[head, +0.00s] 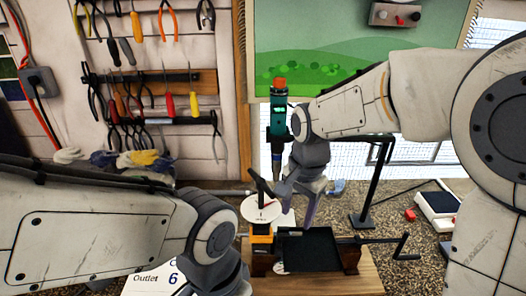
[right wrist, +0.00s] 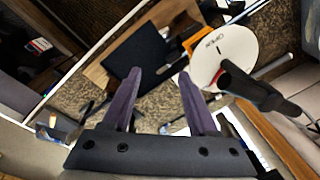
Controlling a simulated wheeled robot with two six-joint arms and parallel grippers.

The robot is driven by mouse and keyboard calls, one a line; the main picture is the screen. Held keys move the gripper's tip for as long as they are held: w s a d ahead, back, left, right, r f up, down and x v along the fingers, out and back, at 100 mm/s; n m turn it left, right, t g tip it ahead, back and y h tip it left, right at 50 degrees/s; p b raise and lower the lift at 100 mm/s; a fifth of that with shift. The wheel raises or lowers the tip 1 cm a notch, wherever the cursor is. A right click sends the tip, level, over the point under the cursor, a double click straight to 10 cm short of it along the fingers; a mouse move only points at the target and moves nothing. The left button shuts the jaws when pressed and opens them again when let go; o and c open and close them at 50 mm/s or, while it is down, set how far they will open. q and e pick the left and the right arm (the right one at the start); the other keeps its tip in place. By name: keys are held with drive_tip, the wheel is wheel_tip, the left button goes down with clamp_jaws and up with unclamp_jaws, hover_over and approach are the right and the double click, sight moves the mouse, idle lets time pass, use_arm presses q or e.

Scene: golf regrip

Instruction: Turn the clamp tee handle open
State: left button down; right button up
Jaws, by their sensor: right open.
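The black clamp tee handle (head: 263,187) stands above a round white dial (head: 252,212), on an orange and black clamp body (head: 261,238). My right gripper (head: 299,214) is open and empty, pointing down just right of the dial and apart from the handle. Its two purple fingers (right wrist: 160,74) show in the right wrist view with the dial to their upper right. My left arm comes in at lower left; its gripper is out of frame.
A dark tray (head: 322,249) lies right of the clamp on a wooden board (head: 353,284). A black lamp-like stand (head: 369,190), a white device (head: 438,203) and a red block (head: 410,215) are at right. A teal bottle-like tool (head: 278,118) stands behind my right gripper.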

sight(261, 183)
drive_tip(key=w+a+r+m, duration=0.1)
drive_tip(key=a+r+m, duration=0.1)
drive_tip(key=r+m, duration=0.1)
drive_tip(key=w+a+r+m, duration=0.2)
drive_tip(key=r+m, duration=0.2)
drive_tip(key=w+a+r+m, duration=0.2)
drive_tip(key=a+r+m, duration=0.1)
drive_tip(key=r+m, duration=0.1)
drive_tip(key=shift+w+a+g, duration=0.1)
drive_tip(key=shift+w+g, duration=0.05)
drive_tip(key=shift+g, duration=0.25)
drive_tip(key=shift+a+r+m+p, duration=0.3)
drive_tip(key=shift+a+r+m, duration=0.1)
drive_tip(key=shift+m, duration=0.4)
use_arm(q)
wheel_tip(261, 183, up, 5)
drive_tip(key=shift+f+p, duration=0.1)
drive_tip(key=shift+p, duration=0.95)
use_arm(e)
wheel_tip(261, 183, down, 10)
drive_tip(key=shift+f, duration=0.1)
